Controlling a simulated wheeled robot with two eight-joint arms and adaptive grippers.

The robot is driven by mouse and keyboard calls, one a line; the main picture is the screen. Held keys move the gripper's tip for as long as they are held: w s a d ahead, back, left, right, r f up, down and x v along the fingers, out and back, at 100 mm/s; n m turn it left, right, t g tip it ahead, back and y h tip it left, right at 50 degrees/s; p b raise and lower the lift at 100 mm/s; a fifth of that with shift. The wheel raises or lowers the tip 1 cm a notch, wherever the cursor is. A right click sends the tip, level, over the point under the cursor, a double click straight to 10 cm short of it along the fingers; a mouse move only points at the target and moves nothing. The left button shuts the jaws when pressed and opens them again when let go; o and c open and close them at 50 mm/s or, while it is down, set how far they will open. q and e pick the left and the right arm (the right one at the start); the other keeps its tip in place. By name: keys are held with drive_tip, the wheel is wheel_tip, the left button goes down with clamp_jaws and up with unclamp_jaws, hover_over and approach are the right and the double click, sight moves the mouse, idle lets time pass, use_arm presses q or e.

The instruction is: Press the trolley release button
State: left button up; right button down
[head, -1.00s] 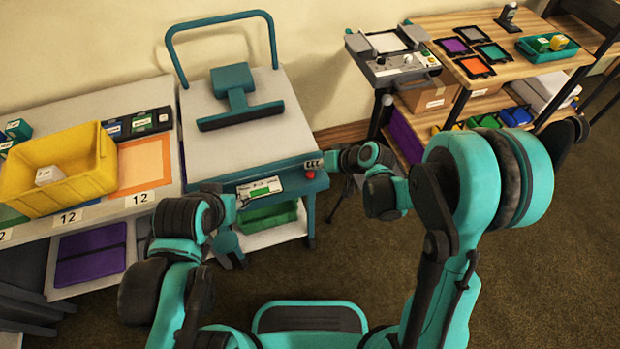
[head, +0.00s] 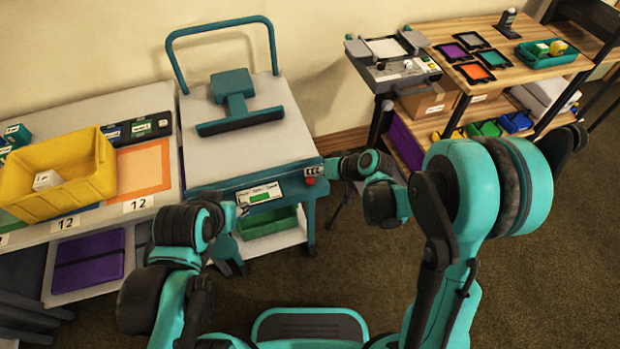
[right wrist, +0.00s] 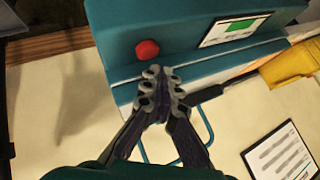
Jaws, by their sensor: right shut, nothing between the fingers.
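The trolley (head: 240,155) has a grey top, a teal frame and a tall teal handle. Its front panel (head: 259,194) carries a white display with a green patch, and a red round button (head: 310,182) sits at the panel's right end. My right gripper (head: 315,171) is shut and empty beside the red button. In the right wrist view, the button (right wrist: 147,50) shows just beyond the shut fingertips (right wrist: 162,78); contact cannot be told. My left gripper (head: 240,207) is near the left part of the panel, partly hidden by its own wrist.
A table on the left holds a yellow bin (head: 60,202) and an orange mat (head: 143,167). A green bin (head: 266,221) is under the panel. A control stand (head: 398,68) and a wooden table (head: 500,85) stand to the right. Open floor lies between.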

sight(312, 180)
drive_tip(key=shift+f, duration=0.15)
idle(0.4)
drive_tip(key=shift+f+b, duration=0.25)
drive_tip(key=shift+b, duration=0.25)
drive_tip(key=shift+f+b, duration=0.45)
drive_tip(key=shift+f, duration=0.05)
idle(0.4)
drive_tip(key=shift+r, duration=0.15)
drive_tip(key=shift+r+p, duration=0.65)
drive_tip(key=shift+r, duration=0.15)
drive_tip(key=shift+r+p, duration=1.95)
drive_tip(key=shift+r, duration=0.6)
drive_tip(key=shift+f, duration=0.1)
